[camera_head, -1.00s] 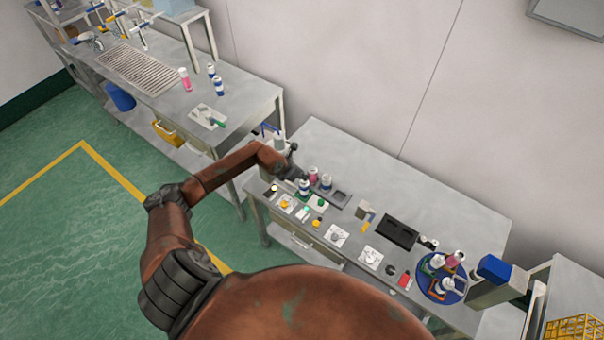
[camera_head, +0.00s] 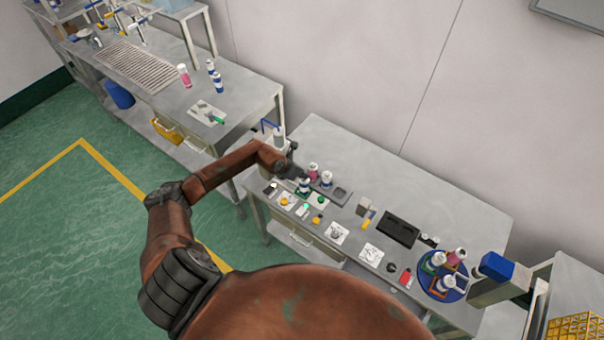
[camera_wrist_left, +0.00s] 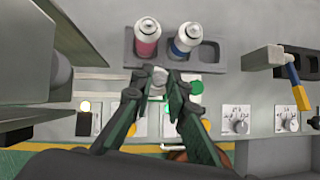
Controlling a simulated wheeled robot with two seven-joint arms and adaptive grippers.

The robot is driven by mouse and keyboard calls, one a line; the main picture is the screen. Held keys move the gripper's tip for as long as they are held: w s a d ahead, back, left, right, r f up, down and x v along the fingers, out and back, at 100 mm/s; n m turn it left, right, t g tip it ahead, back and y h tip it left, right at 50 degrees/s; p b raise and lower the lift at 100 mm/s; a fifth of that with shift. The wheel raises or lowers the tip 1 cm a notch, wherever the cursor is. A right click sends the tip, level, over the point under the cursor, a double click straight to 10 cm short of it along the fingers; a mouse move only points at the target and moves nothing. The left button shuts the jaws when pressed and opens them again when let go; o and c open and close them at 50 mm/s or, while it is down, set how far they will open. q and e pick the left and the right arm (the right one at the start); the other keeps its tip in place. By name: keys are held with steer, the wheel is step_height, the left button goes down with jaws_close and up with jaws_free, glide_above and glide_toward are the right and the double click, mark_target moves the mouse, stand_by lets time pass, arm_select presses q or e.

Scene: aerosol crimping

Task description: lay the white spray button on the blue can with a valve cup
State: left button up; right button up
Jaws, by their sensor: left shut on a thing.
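My left gripper (camera_head: 301,178) is at the front left of the right-hand table. In the left wrist view, its fingers (camera_wrist_left: 160,84) are shut on a small pale piece (camera_wrist_left: 158,78), which looks like the white spray button; the fingers hide much of it. Another blue can (camera_wrist_left: 190,38) stands upright in the grey tray beside a pink can (camera_wrist_left: 147,36). Valve cups are too small to make out. My right gripper is not in view.
The grey tray (camera_wrist_left: 211,54) has an empty right slot. A black tray (camera_head: 398,230) and a blue round stand (camera_head: 455,294) with cans are further right. The table's back is clear.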

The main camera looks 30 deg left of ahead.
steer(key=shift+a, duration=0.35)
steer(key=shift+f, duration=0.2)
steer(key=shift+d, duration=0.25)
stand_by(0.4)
arm_select(q)
steer(key=shift+f+b, duration=0.1)
steer(key=shift+b, duration=0.2)
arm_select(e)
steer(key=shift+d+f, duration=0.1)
arm_select(q)
steer(key=o, duration=0.6)
steer(key=shift+o, duration=0.7)
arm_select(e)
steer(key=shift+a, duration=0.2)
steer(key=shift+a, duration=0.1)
